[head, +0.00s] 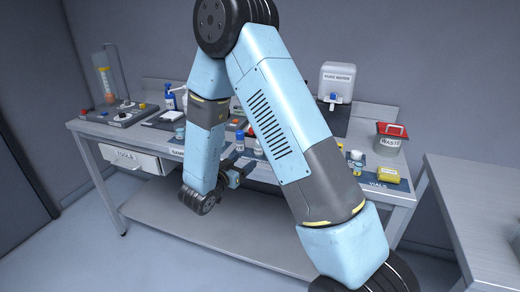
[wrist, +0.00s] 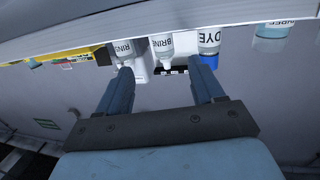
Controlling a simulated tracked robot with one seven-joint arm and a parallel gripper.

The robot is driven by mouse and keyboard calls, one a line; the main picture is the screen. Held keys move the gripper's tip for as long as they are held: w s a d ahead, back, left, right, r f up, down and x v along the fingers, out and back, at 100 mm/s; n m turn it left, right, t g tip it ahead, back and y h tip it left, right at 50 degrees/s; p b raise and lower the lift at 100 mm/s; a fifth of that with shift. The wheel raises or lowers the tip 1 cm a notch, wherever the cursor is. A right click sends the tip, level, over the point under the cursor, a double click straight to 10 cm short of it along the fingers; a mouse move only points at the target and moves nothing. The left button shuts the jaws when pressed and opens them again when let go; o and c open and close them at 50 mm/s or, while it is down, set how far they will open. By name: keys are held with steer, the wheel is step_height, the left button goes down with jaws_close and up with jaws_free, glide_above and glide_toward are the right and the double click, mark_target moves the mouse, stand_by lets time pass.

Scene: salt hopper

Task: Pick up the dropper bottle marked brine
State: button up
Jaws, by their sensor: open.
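The wrist view looks at the bench edge with the bottles appearing upside down. A white dropper bottle marked brine (wrist: 162,46) lies in line with the gap between my fingers. A second bottle with a partly visible brine label (wrist: 124,47) is at the left finger's tip. A bottle marked dye (wrist: 209,42) with a blue cap is by the right finger's tip. My gripper (wrist: 161,68) is open, with nothing held. In the head view, my gripper (head: 238,172) is at the bench's front edge, partly hidden by my arm. Contact with the bottles cannot be told.
The grey bench (head: 310,185) carries a lidded waste bin (head: 388,143), a vials mat (head: 402,186) and a pure water dispenser (head: 337,80) at the back. A tools drawer (head: 130,158) is at the left. Another table (head: 475,185) stands at the right.

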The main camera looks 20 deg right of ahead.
mark_target(258, 151)
steer(key=x, duration=0.8)
steer(key=shift+x, duration=2.8)
steer(key=shift+w+a+r, duration=0.1)
steer(key=shift+w+a, duration=0.05)
steer(key=shift+w, duration=0.05)
steer(key=shift+c, duration=0.3)
steer(key=c, duration=1)
steer(key=shift+r, duration=0.25)
steer(key=f+v, duration=0.1)
steer(key=v, duration=1.7)
steer(key=shift+r, duration=0.1)
